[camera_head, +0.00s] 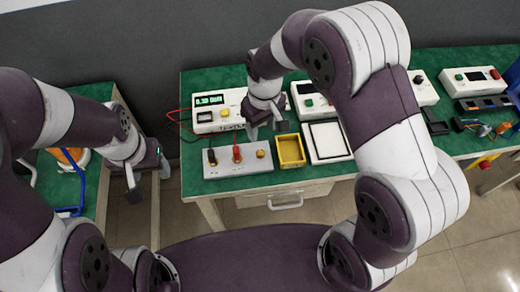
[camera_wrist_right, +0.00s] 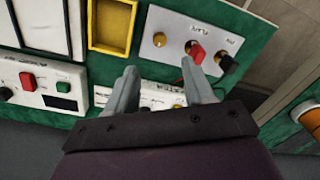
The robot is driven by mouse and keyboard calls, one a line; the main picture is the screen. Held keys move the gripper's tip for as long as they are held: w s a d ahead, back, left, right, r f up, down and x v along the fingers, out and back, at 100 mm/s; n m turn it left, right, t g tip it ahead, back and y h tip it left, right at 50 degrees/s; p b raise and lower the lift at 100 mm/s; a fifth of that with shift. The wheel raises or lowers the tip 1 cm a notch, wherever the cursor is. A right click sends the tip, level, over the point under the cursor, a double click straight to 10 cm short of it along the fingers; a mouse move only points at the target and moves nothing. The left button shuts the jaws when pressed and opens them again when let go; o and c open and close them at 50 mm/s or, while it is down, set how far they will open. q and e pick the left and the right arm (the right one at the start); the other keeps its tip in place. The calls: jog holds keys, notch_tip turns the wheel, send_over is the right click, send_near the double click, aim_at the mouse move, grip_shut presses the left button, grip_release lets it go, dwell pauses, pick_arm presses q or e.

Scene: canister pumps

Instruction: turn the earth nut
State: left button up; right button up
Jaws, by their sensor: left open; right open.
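A pale grey terminal panel (camera_head: 224,172) lies on the green bench top. It carries a black post (camera_head: 212,157), a red post (camera_head: 237,153) and a small brass nut (camera_head: 260,154), which looks like the earth nut. The brass nut also shows in the right wrist view (camera_wrist_right: 159,40), with the red post (camera_wrist_right: 197,54) beside it. My right gripper (camera_head: 267,131) is open and empty above the bench, just behind the panel. In its wrist view, the brass nut appears beyond the open fingers, apart from them. My left gripper (camera_head: 132,194) is open, away to the left of the panel.
A meter with a lit display (camera_head: 209,100) stands behind the panel, with red leads at its left. A yellow tray (camera_head: 290,150) and a white framed pad (camera_head: 326,141) lie to the right. A floor gap separates the left side table, which holds a blue-handled item (camera_head: 76,195).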

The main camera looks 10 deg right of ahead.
aim_at(261, 153)
notch_tip(261, 153, down, 12)
jog(key=shift+a+r, duration=0.15)
jog(key=shift+r, duration=0.1)
grip_shut()
